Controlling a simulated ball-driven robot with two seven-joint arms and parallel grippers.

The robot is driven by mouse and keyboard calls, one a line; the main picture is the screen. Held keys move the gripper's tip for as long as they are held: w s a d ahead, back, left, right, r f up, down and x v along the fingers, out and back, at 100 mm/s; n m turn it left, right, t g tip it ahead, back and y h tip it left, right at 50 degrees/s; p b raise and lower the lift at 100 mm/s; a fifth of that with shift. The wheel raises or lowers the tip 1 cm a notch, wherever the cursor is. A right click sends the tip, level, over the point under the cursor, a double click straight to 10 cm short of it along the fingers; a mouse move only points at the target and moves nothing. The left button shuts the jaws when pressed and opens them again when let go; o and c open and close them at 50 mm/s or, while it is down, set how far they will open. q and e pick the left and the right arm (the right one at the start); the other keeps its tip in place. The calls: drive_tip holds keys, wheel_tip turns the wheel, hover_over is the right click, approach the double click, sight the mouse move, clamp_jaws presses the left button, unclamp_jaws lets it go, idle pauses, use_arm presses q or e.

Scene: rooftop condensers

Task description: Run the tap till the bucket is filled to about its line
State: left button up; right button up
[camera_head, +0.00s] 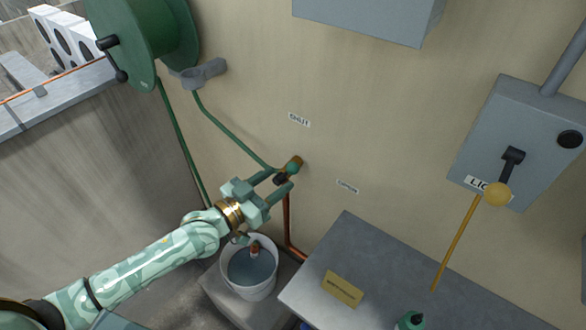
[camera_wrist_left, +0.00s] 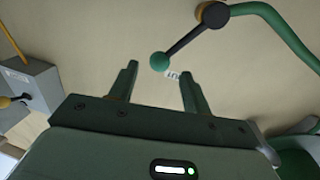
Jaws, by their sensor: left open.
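The tap (camera_head: 295,163) is on the wall, with brass and dark parts. In the left wrist view its dark lever (camera_wrist_left: 200,30) ends in a green ball (camera_wrist_left: 160,62). My left gripper (camera_head: 284,180) is at the tap, fingers apart; in the wrist view (camera_wrist_left: 160,76) the ball shows just beyond the gap between the fingertips. I cannot tell whether they touch it. The white bucket (camera_head: 232,283) stands upright below, with grey-blue water (camera_head: 250,272) inside and a reddish-brown piece (camera_head: 255,248) at its back. I cannot make out its line or a stream. My right gripper is not in view.
A green hose (camera_head: 228,134) runs from the reel (camera_head: 150,35) to the tap. A copper pipe (camera_head: 288,225) runs down the wall. A grey bench (camera_head: 400,270) stands right of the bucket, below a grey switch box (camera_head: 520,130).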

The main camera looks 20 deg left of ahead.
sight(288, 172)
use_arm(q)
drive_tip(key=x, duration=0.4)
drive_tip(key=shift+w+d, duration=0.2)
drive_tip(key=shift+w, duration=0.15)
drive_tip(key=shift+w+d, duration=0.3)
drive_tip(key=shift+w, duration=0.25)
clamp_jaws()
